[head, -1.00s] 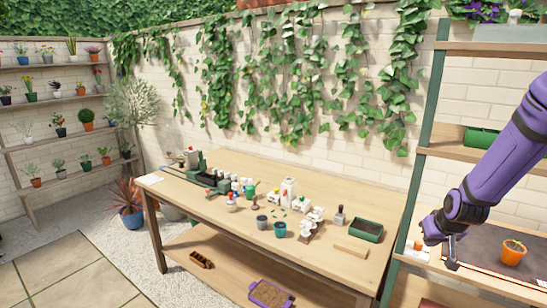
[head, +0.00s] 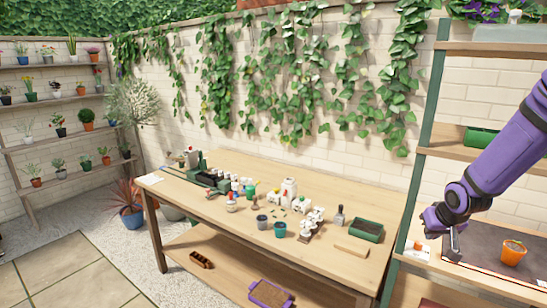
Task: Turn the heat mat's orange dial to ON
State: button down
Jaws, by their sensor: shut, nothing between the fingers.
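The dark heat mat (head: 487,244) lies on a shelf of the rack at the right, with an orange pot standing on it. A small white control box (head: 416,251) sits at the mat's left end, and a small orange spot on it looks like the dial (head: 417,245). The dial's setting is too small to read. My gripper (head: 456,257) is shut and empty, pointing down over the left part of the mat, to the right of the control box. It appears apart from the dial, though its exact height is hard to tell.
The orange pot (head: 513,252) holds a small plant near my arm. A green tray (head: 481,137) is on the shelf above. The wooden bench (head: 240,165) at the left carries pots, bottles and a planter (head: 366,230).

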aim_at(419, 253)
jog(key=shift+w+r, duration=0.3)
jog(key=shift+r, duration=0.1)
dwell(0.3)
jog(key=shift+f, duration=0.1)
jog(key=shift+a+f, duration=0.1)
jog(key=shift+f, duration=0.65)
jog(key=shift+f, duration=0.15)
jog(key=shift+f, duration=2.5)
jog(key=shift+w+d, duration=0.1)
jog(key=shift+d, duration=0.2)
jog(key=shift+s, duration=0.4)
